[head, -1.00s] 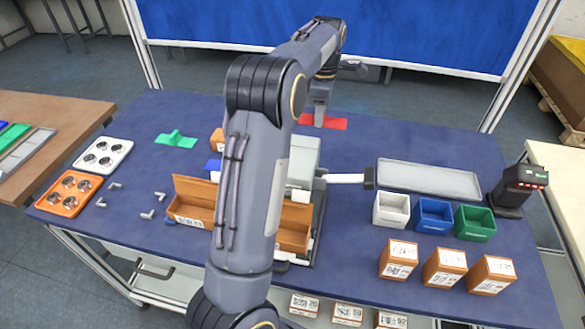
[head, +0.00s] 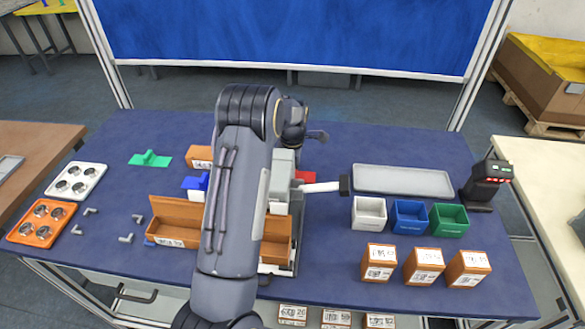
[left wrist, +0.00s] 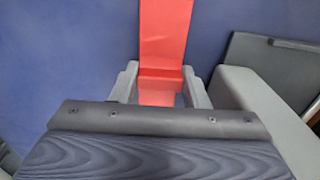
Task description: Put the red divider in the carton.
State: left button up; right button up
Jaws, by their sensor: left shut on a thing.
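The red divider (head: 306,177) shows in the head view just right of the grey block, mostly hidden behind it and a white bar. In the left wrist view the red divider (left wrist: 163,35) stretches out from between the two fingers of my left gripper (left wrist: 160,90), which is shut on it. In the head view my left arm crosses the middle and the fingers are hidden. The open brown carton (head: 178,213) stands at the front of the table, left of and behind my forearm; its middle is hidden. My right gripper is not in view.
A blue divider (head: 197,183) and a green divider (head: 150,159) lie beyond the carton. The grey block (head: 282,165) with a handle stands beside it. A grey tray (head: 403,180), small bins, brown boxes and a scanner (head: 485,182) are at the right.

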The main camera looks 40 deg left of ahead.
pick_arm(q)
jog(key=shift+f, duration=0.2)
jog(key=o, duration=1.1)
